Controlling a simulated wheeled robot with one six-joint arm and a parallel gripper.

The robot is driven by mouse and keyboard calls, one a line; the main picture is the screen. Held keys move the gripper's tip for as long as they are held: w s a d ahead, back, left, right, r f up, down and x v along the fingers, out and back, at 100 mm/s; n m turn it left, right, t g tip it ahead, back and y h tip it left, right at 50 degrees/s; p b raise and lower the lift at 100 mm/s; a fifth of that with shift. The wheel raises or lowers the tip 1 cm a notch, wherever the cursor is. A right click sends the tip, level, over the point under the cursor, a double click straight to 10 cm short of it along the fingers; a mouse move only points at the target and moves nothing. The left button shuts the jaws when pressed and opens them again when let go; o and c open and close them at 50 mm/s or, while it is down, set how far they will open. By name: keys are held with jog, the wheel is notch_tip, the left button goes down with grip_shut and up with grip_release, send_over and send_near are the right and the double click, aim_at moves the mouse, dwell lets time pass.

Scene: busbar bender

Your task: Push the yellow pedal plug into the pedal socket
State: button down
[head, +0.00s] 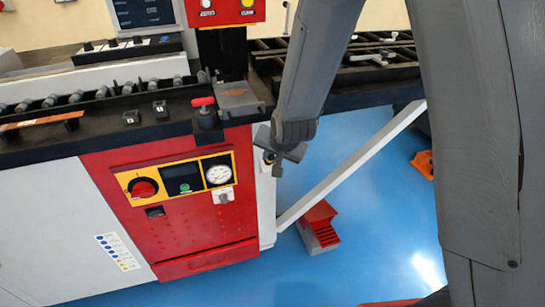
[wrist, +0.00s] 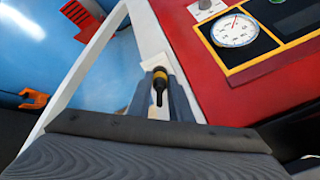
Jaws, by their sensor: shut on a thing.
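The pedal plug (wrist: 159,86), black with a yellow part, sits between the two fingers of my gripper (wrist: 160,78) in the wrist view. The fingers are shut on it, and it points toward the narrow white side panel (wrist: 150,42) beside the red cabinet. In the head view my gripper (head: 278,170) is close to the right edge of the cabinet front, below the bench top. The pedal socket is not clearly visible; the plug and fingers cover that part of the panel. I cannot tell whether the plug touches the socket.
The red cabinet (head: 195,225) carries a gauge (head: 218,174) and a red knob (head: 143,188). A white diagonal brace (head: 355,160) runs close to the gripper. A red foot pedal (head: 319,222) stands on the blue floor. An orange object (head: 423,163) lies farther right.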

jog(key=shift+w+a+f+b, duration=0.1)
jog(key=shift+w+f+b, duration=0.25)
jog(key=shift+f, duration=0.15)
jog(key=c, duration=1.5)
grip_release()
jog(key=shift+c, duration=0.2)
jog(key=v, duration=0.7)
jog(key=shift+s+r, duration=0.2)
jog(key=shift+r, duration=0.15)
